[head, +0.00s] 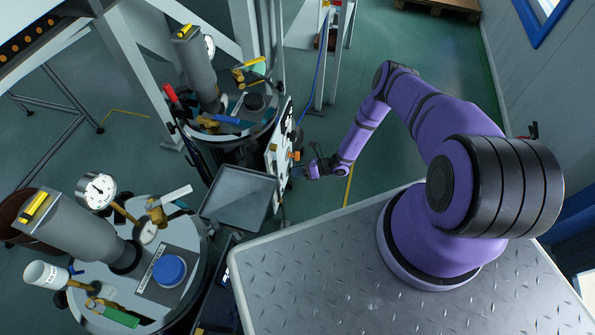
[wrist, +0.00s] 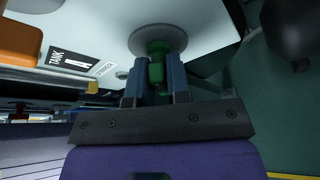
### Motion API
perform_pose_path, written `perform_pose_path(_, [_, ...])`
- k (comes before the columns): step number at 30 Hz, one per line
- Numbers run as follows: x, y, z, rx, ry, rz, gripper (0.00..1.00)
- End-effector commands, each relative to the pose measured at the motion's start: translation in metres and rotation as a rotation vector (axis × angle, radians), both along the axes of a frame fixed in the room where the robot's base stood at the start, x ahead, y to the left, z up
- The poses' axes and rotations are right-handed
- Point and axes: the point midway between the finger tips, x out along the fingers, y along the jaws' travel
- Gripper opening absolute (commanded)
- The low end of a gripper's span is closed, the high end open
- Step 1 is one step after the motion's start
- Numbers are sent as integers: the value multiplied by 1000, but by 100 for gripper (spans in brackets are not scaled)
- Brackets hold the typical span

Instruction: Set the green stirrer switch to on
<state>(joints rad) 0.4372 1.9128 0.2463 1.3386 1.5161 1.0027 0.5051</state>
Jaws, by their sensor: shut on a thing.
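The green stirrer switch (wrist: 156,50) shows in the wrist view as a green knob on a round pale base, set in a white panel (wrist: 205,20). My gripper (wrist: 156,78) is shut on the green knob, with one blue-grey finger on each side of it. In the head view the panel (head: 281,150) is seen nearly edge-on, and my gripper (head: 303,171) is at its right side. The knob is hidden in the head view, and its on and off marks cannot be read.
An orange part (wrist: 18,42) and labels reading "TANK A" and what looks like "STIRRER" (wrist: 103,68) are left of the knob. A grey tray (head: 240,195) is left of the panel. Tanks with gauges and valves stand farther left. Open floor (head: 385,165) lies behind my arm.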

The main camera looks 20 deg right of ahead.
Motion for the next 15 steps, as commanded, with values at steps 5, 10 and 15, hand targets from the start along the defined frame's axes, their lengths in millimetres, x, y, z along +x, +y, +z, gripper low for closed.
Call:
perform_pose_path(5, [1,-1,-1,96,132,-1,0])
perform_pose_path(10, [1,-1,-2,192,264,-1,0])
perform_pose_path(15, [2,-1,-3,288,393,-1,0])
